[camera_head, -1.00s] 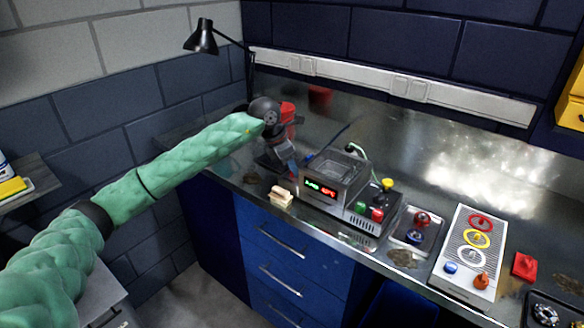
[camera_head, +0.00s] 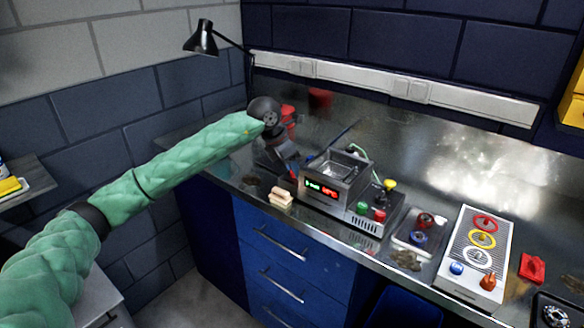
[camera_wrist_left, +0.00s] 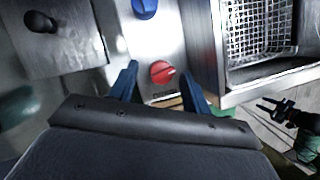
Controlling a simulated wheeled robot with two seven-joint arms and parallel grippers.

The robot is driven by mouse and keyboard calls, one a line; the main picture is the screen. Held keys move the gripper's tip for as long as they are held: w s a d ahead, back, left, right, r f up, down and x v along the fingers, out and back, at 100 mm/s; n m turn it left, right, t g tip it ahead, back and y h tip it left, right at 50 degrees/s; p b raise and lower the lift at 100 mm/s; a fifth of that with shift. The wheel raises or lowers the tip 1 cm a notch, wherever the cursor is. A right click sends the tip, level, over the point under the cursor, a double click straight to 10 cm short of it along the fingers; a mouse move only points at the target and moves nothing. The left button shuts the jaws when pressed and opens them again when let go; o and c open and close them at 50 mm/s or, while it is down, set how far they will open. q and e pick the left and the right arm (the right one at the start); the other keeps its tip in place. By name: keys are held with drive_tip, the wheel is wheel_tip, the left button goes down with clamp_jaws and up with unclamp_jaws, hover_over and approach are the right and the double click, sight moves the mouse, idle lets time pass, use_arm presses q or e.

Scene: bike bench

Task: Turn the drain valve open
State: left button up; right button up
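A round red knob (camera_wrist_left: 162,72) with a raised grip, which looks like the drain valve, sits on a metal strip beside the tank in the left wrist view. In the head view a small red spot (camera_head: 293,174) shows at the tank's left side, mostly hidden. My left gripper (camera_wrist_left: 160,86) is open, with one blue-black finger on either side of the red knob; I cannot tell whether they touch it. In the head view the left gripper (camera_head: 284,160) is at the tank's left end. My right gripper (camera_wrist_left: 266,106) shows small in the left wrist view, open and empty.
The steel tank (camera_head: 325,196) with a wire basket (camera_wrist_left: 260,25) stands beside the left gripper. A blue knob (camera_wrist_left: 145,8) is close beyond the red one. A tan block (camera_head: 282,197) lies at the bench's front edge. A panel with coloured rings (camera_head: 460,262) lies right.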

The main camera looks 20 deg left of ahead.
use_arm(q)
drive_tip(key=shift+r, duration=0.1)
use_arm(e)
drive_tip(key=shift+f, duration=0.1)
use_arm(q)
drive_tip(key=b+v, duration=0.2)
drive_tip(key=v, duration=0.4)
drive_tip(key=shift+s+a+r, duration=0.1)
drive_tip(key=shift+a+r, duration=0.05)
drive_tip(key=shift+r, duration=0.05)
drive_tip(key=shift+s+a+r, duration=0.15)
drive_tip(key=shift+r, duration=0.4)
use_arm(e)
drive_tip(key=shift+t+y, duration=0.4)
drive_tip(key=shift+w+a+f, duration=0.3)
drive_tip(key=shift+a+f, duration=0.35)
drive_tip(key=shift+f, duration=0.1)
drive_tip(key=shift+w+a+f, duration=0.3)
drive_tip(key=shift+a+f, duration=0.3)
drive_tip(key=shift+f, duration=0.15)
drive_tip(key=shift+r, duration=0.1)
